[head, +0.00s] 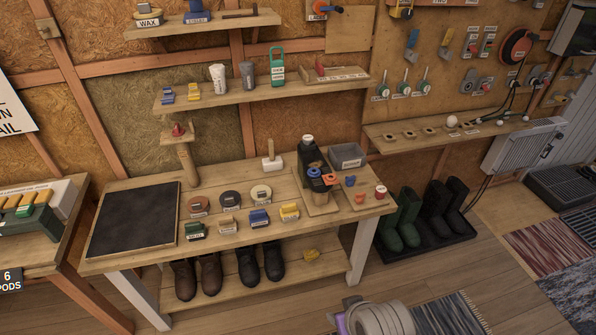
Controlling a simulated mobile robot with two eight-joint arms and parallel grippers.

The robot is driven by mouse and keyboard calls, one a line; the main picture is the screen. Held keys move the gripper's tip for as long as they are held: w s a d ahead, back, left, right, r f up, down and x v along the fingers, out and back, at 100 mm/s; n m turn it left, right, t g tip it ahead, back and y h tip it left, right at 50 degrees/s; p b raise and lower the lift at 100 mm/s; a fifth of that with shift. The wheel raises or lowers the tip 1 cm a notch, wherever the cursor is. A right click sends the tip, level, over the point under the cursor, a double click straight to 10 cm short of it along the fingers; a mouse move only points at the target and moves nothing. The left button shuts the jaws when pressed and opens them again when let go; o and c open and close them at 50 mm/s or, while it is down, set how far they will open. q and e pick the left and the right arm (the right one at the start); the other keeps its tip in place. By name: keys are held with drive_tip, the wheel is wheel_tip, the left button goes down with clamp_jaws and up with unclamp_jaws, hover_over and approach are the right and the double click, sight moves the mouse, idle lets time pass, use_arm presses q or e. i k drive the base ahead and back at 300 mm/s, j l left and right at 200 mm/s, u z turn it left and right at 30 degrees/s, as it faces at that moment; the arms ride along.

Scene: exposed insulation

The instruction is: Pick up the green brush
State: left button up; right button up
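The green brush (195,231) lies on the wooden workbench, near its front edge and just right of the black mat. It is a small dark green block with a pale label on its front. Its bristles are too small to make out clearly. It stands apart at the left end of a row with a beige brush (227,225), a blue brush (260,217) and a yellow brush (290,212).
The black mat (133,219) covers the workbench's left end. Round tins, including a reddish one (199,205), sit behind the brushes. A dark device (312,160) and grey bin (347,157) stand to the right. Boots (210,273) stand on the lower shelf. A shelf (262,90) hangs above.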

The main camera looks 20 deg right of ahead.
sight(195, 231)
drive_tip(key=i+l, duration=0.1)
drive_tip(key=i, duration=0.35)
drive_tip(key=i+l+u, duration=0.1)
drive_tip(key=i, duration=0.3)
drive_tip(key=i+l, duration=0.15)
drive_tip(key=i, duration=0.3)
